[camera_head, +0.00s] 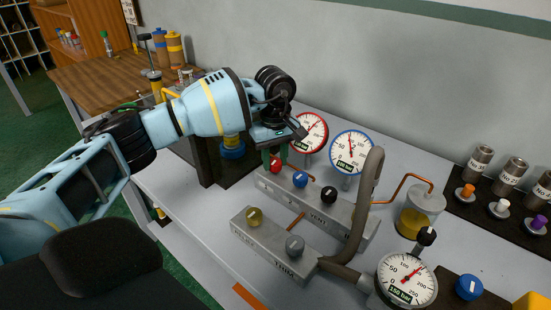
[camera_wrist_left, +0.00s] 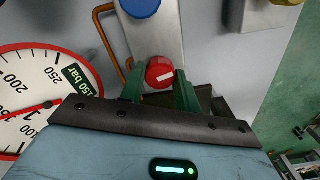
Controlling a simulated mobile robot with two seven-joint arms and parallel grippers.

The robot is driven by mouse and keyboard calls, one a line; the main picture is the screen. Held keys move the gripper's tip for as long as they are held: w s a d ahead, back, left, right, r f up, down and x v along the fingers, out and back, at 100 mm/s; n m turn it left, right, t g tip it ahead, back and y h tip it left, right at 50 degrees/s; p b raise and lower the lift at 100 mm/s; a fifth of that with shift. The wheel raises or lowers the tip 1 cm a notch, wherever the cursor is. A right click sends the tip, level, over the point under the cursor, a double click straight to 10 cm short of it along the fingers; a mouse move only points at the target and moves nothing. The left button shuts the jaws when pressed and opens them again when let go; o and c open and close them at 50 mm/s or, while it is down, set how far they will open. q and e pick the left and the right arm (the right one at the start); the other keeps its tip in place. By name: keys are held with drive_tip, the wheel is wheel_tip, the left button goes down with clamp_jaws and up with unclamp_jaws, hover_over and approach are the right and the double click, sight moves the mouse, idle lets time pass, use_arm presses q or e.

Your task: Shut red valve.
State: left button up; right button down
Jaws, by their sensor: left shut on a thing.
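The red valve (camera_head: 275,166) is a small round knob at the left end of the rear grey manifold block (camera_head: 320,215). In the left wrist view the red valve (camera_wrist_left: 160,73) has a white mark across its face, tilted slightly. My left gripper (camera_head: 282,158) reaches down over it from the left. Its green fingers (camera_wrist_left: 159,90) stand on either side of the red knob and are shut on it. A red-rimmed gauge (camera_head: 311,132) stands just behind; it shows large in the left wrist view (camera_wrist_left: 45,100). My right gripper is not in view.
A blue knob (camera_head: 300,180) and a black knob (camera_head: 329,195) sit along the same block. A front block (camera_head: 275,255) carries yellow and grey knobs. A blue-rimmed gauge (camera_head: 351,151), a thick bent pipe (camera_head: 368,195) and a white gauge (camera_head: 407,279) stand to the right.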

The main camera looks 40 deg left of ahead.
sight(275, 162)
use_arm(q)
drive_tip(key=shift+m, duration=1.3)
drive_tip(key=o, duration=1)
drive_tip(key=shift+r, duration=0.1)
drive_tip(key=shift+r+b, duration=0.3)
drive_tip(key=shift+r, duration=3.5)
drive_tip(key=shift+s+f, duration=0.1)
